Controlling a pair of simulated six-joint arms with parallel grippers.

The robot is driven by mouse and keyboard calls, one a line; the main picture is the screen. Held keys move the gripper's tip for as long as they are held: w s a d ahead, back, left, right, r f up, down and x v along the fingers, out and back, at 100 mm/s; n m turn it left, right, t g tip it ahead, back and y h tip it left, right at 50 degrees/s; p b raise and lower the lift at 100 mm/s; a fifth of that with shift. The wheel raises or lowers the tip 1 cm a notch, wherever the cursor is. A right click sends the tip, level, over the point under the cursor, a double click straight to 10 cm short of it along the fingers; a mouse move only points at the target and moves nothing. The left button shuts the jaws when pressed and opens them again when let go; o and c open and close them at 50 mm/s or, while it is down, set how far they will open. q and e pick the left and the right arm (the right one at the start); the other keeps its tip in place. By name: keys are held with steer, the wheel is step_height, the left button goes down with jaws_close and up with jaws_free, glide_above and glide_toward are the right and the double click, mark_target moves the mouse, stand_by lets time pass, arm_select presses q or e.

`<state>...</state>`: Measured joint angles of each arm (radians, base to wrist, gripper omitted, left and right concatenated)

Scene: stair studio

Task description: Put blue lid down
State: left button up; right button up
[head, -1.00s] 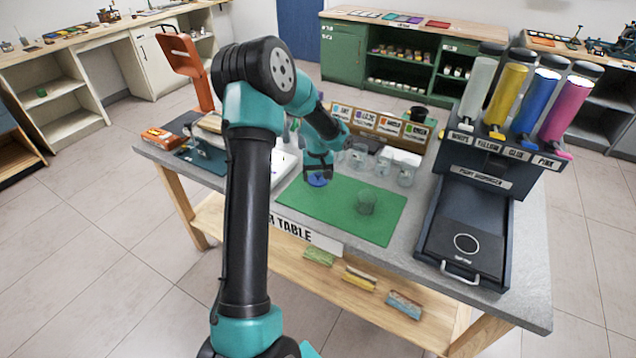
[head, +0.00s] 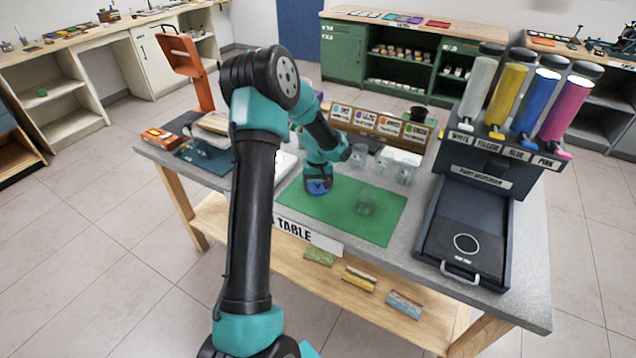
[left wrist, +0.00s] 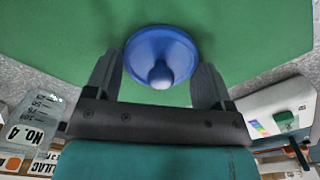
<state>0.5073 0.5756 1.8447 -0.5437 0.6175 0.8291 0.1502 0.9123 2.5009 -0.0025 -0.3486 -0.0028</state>
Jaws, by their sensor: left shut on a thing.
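The blue lid (head: 318,188) is at the left part of the green mat (head: 345,218), low over it or on it; I cannot tell if it touches. In the left wrist view the lid (left wrist: 160,54) is a round blue disc with a knob facing the camera. My left gripper (head: 318,184) points down, with its two fingers on either side of the lid, shut on it. My right gripper is not in view.
Several clear jars (head: 405,173) stand behind the mat. A dark paint dispenser (head: 470,215) with coloured tubes fills the table's right side. An orange stand (head: 188,65) and an orange box (head: 160,138) are at the left. The mat's front right is clear.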

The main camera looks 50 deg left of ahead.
mark_target(318, 181)
arm_select(q)
steer(key=o, duration=0.9)
steer(key=shift+c, duration=0.2)
steer(key=shift+r, duration=0.15)
step_height(318, 181, up, 12)
stand_by(0.4)
